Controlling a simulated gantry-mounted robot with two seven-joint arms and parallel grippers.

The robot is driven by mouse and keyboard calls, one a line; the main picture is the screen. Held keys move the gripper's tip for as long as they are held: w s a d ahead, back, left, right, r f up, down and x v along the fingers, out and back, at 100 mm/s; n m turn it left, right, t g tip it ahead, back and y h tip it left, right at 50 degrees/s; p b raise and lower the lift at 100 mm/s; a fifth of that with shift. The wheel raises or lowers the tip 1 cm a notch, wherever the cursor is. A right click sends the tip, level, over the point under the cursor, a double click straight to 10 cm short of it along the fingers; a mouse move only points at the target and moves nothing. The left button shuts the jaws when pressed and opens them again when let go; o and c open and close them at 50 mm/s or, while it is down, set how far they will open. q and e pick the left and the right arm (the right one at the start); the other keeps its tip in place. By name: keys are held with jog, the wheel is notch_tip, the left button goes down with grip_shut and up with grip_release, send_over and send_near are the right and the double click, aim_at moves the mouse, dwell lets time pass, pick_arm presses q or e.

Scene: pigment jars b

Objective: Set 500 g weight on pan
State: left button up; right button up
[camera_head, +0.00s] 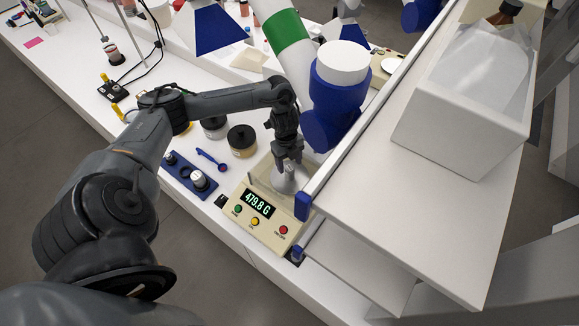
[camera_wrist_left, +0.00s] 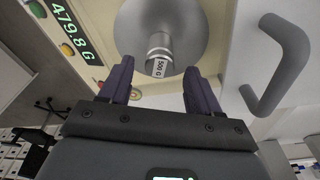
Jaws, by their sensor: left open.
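The 500 g weight (camera_wrist_left: 159,58), a small silver cylinder labelled "500 G", stands on the round metal pan (camera_wrist_left: 196,27) in the left wrist view. The pan also shows in the head view (camera_head: 283,184), on the cream scale (camera_head: 258,222), whose green display reads 479.8 G. My left gripper (camera_head: 288,163) is over the pan in the head view and hides most of the weight there. In the left wrist view its two dark fingers (camera_wrist_left: 157,78) are spread apart, one on each side of the weight's near end, with gaps visible. My right gripper is not in view.
A blue weight tray (camera_head: 183,180) holding a silver weight (camera_head: 198,178) lies left of the scale. A blue-purple scoop (camera_head: 211,158) and dark-lidded jars (camera_head: 242,140) are behind. A white shelf (camera_head: 430,200) rises close on the right. A grey handle (camera_wrist_left: 280,65) is near the left gripper.

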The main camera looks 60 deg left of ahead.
pick_arm(q)
notch_tip(320, 180, up, 9)
jog(key=a+p, duration=0.1)
jog(key=p, duration=0.1)
dwell(0.6)
